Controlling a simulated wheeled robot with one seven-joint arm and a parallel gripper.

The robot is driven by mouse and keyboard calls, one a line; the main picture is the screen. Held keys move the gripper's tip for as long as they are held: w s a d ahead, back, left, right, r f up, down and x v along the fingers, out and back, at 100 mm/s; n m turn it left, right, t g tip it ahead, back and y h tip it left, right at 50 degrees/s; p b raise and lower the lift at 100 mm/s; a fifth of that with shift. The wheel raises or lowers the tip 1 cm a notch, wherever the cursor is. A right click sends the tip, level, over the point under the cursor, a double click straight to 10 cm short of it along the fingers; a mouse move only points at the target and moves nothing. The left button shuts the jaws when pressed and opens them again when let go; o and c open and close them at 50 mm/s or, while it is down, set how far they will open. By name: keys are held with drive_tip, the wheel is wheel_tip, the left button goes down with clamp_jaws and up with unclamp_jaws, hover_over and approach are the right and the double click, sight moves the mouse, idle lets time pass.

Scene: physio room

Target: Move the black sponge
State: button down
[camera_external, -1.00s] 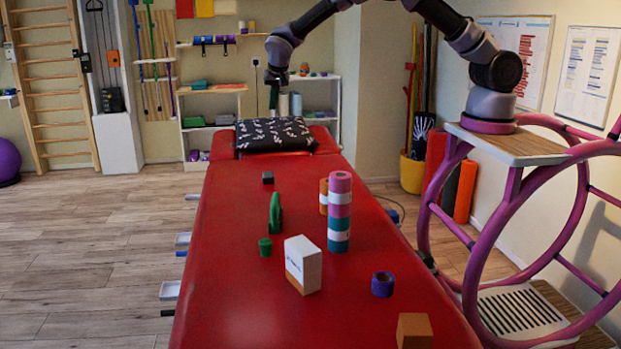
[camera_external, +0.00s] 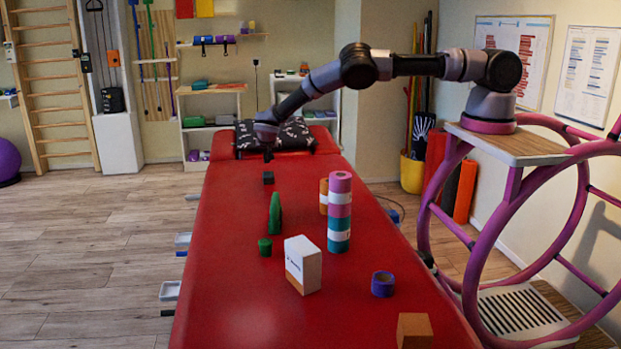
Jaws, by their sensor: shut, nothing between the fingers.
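The black sponge (camera_external: 268,178) is a small dark block on the red treatment table (camera_external: 225,300), towards its far end. My gripper (camera_external: 267,157) points down just above and behind the sponge in the picture, in front of the patterned black pillow. It is small and dark here. Its fingers are shut with nothing held, and a gap seems to show between them and the sponge.
A green upright object (camera_external: 275,213), a green cup-like piece (camera_external: 265,247), a white box (camera_external: 303,265), a stacked roll tower (camera_external: 339,211), an orange roll (camera_external: 323,196), a purple roll (camera_external: 383,284) and an orange-brown block (camera_external: 414,331) stand nearer. A black pillow (camera_external: 295,132) lies behind.

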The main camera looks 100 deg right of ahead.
drive_tip(key=x, duration=0.4)
drive_tip(key=shift+f, duration=0.2)
drive_tip(key=a, duration=0.3)
drive_tip(key=shift+r, duration=0.15)
drive_tip(key=shift+a, duration=0.5)
drive_tip(key=shift+a, duration=0.1)
drive_tip(key=a, duration=1.6)
drive_tip(key=shift+a, duration=0.4)
